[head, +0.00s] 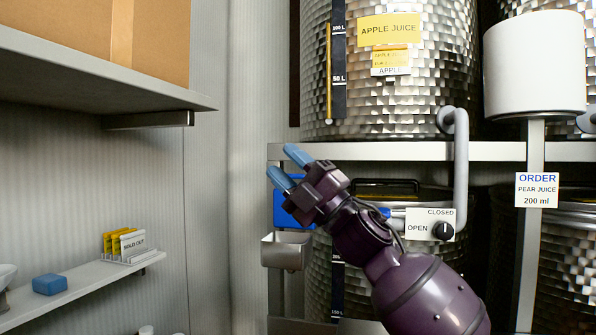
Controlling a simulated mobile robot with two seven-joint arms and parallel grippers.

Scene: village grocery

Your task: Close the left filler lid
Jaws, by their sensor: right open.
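I cannot tell for certain which part is the left filler lid. A blue panel (280,214) on the left post of the metal rack is partly hidden behind my right gripper (287,167). That gripper is open and empty, its two blue fingertips pointing up and left in front of the panel; I cannot tell whether it touches. A lower steel tank (400,190) with a dark top sits under the rack shelf, partly covered by my right arm. A knob plate (419,224) marked OPEN and CLOSED is right of my wrist. My left gripper is out of view.
A steel tank labelled APPLE JUICE (430,80) stands on the rack shelf (370,151). A grey pipe (461,170) bends down beside the knob. A small metal bin (285,252) hangs below the gripper. Wall shelves (90,291) with a blue block (50,284) stand left.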

